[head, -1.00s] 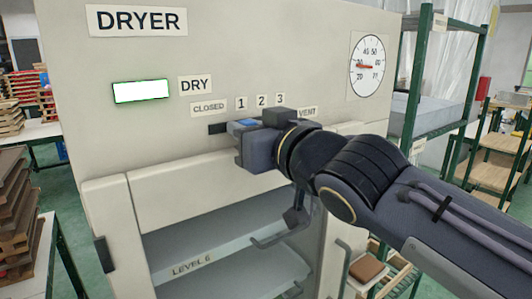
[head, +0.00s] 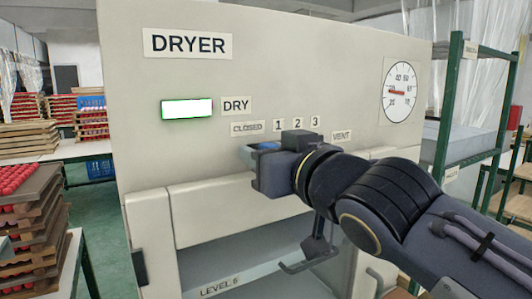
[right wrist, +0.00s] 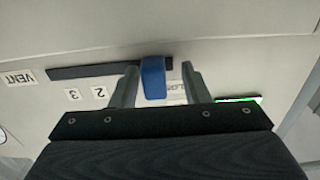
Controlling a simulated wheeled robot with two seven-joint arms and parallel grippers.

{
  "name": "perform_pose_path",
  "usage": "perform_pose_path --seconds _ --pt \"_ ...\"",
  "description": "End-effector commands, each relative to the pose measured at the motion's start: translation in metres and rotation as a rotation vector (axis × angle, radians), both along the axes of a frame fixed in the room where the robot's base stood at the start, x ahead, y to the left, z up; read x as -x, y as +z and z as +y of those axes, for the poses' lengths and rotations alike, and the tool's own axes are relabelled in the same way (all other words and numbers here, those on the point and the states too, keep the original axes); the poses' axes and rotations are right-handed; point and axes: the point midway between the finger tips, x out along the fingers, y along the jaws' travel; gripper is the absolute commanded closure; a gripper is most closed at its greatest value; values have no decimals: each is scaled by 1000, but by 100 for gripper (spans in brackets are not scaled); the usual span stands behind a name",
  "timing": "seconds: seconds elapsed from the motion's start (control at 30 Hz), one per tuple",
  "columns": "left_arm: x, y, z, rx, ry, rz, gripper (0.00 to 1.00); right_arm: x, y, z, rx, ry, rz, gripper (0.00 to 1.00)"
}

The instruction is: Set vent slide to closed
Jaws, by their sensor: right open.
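The vent slide's blue tab (right wrist: 153,80) stands in a dark slot (right wrist: 90,70), close to the slot's end by the CLOSED label (head: 248,128). In the right wrist view that label is partly hidden behind a finger. My right gripper (right wrist: 159,66) is open, with one finger on each side of the tab. The finger on the VENT side is very close to the tab; I cannot tell if it touches. In the head view my right gripper (head: 262,152) covers most of the slot, and only the tab's blue top (head: 265,146) shows. My left gripper is out of view.
The dryer (head: 140,80) has a lit display (head: 187,109) and a round dial (head: 402,90). Its open chamber (head: 235,255) lies below my right gripper. A green rack (head: 448,120) stands at the right. Stacked trays (head: 30,215) stand at the left.

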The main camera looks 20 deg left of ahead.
Motion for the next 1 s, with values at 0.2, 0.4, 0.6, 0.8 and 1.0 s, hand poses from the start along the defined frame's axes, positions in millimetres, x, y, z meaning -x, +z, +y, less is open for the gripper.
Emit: perform_pose_path --seconds 0.2,0.4,0.6,0.8,1.0 --pt "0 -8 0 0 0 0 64 18 -1 -24 -2 -2 -2 58" --pt "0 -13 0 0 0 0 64 38 -1 -50 -2 -1 -1 58" --pt "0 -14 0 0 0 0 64 47 -1 -60 0 1 1 58" --pt "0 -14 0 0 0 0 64 48 0 -60 1 2 1 58" --pt "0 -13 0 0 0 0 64 40 -10 -73 20 -29 20 58"
